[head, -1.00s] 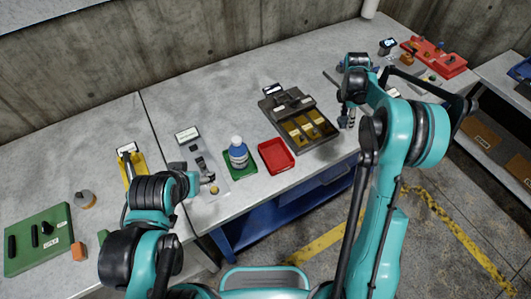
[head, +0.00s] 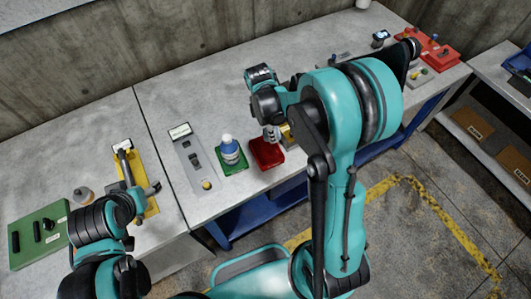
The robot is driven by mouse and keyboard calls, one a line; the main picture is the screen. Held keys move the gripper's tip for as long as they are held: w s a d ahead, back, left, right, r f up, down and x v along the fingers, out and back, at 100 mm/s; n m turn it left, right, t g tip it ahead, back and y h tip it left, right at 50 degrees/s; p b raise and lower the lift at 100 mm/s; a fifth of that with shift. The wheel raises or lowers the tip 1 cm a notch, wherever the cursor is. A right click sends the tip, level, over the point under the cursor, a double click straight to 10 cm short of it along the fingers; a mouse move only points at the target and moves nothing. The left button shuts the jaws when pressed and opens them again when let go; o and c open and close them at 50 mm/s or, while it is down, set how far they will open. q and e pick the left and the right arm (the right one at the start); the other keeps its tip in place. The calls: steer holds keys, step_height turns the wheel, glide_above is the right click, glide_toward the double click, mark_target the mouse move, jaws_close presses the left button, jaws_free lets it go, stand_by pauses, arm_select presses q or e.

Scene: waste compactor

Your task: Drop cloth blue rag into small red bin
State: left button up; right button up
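The small red bin (head: 266,155) is a shallow red tray near the front edge of the grey bench, right of a bottle. My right gripper (head: 271,134) points down over the back part of this bin. Its fingers are small and partly hidden by my own arm, so I cannot tell if they are open or shut.
A grey panel (head: 188,150) lies further left. A green board (head: 38,238) is at far left, a red rack (head: 440,55) at far right. My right arm hides the bench's middle.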

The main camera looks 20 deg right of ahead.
step_height(320, 180, down, 4)
steer(key=b, duration=0.2)
steer(key=shift+f+b, duration=0.2)
steer(key=shift+b, duration=0.1)
steer(key=o, duration=1.2)
steer(key=shift+r, duration=0.15)
steer(key=r, duration=0.4)
steer(key=a+r, duration=0.1)
steer(key=r, duration=0.6)
steer(key=shift+w+a+r, duration=0.2)
steer(key=shift+a+r, duration=0.15)
